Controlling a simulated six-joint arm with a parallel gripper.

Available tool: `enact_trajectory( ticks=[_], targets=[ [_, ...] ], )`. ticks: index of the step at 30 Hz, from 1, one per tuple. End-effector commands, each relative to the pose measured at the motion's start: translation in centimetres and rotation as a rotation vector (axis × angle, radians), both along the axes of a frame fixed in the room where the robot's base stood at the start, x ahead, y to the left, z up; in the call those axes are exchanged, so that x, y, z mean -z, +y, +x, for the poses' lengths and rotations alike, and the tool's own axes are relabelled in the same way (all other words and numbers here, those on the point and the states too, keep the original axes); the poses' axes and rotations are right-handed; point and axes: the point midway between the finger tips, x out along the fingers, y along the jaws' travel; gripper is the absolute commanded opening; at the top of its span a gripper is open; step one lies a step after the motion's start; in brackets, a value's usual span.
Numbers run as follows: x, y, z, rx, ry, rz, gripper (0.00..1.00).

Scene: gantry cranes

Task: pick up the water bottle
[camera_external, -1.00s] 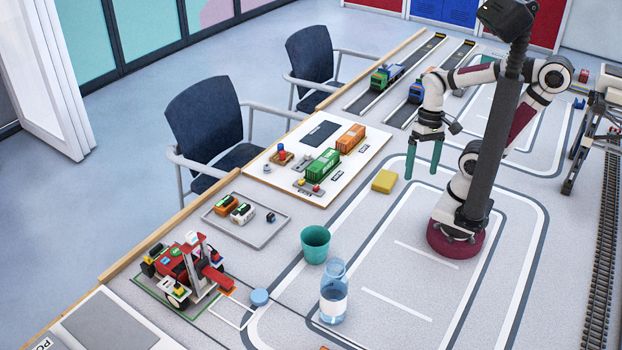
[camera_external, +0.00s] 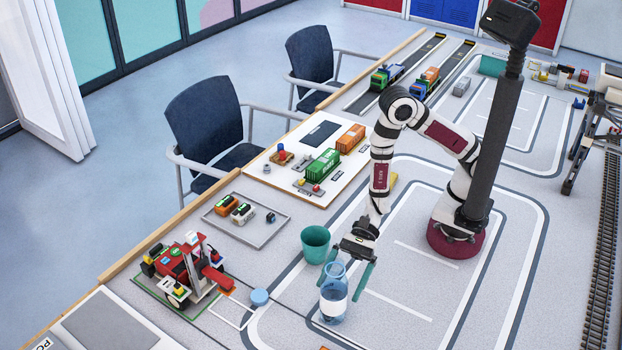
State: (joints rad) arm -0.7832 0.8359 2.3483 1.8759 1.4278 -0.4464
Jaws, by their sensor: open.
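The water bottle (camera_external: 333,297) is clear blue with a white label and stands upright on the table near the front. My gripper (camera_external: 345,284) points down at the bottle with its green fingers open. One finger shows to the left of the bottle's upper part and the other to its right. The bottle shows in front of the fingers, so I cannot tell whether they are around it or behind it. No contact is visible.
A green cup (camera_external: 315,244) stands just behind and left of the bottle. A blue round lid (camera_external: 260,298) lies to its left. A red toy crane vehicle (camera_external: 187,267) and a grey tray (camera_external: 246,220) are farther left. The table right of the bottle is clear.

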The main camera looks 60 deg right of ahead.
Motion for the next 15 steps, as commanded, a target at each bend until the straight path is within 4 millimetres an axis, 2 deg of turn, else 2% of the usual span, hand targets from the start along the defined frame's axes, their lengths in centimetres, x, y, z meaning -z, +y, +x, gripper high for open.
enact_trajectory(
  ticks=[5,9,12,15],
  targets=[
    [0.8,1.5,-0.1,-0.002,0.001,0.000,1.00],
    [2.6,3.7,0.1,-0.002,0.002,0.000,1.00],
    [3.1,5.1,0.0,-0.003,0.001,-0.001,1.00],
    [3.3,5.6,0.0,-0.001,0.002,-0.001,1.00]
  ],
)
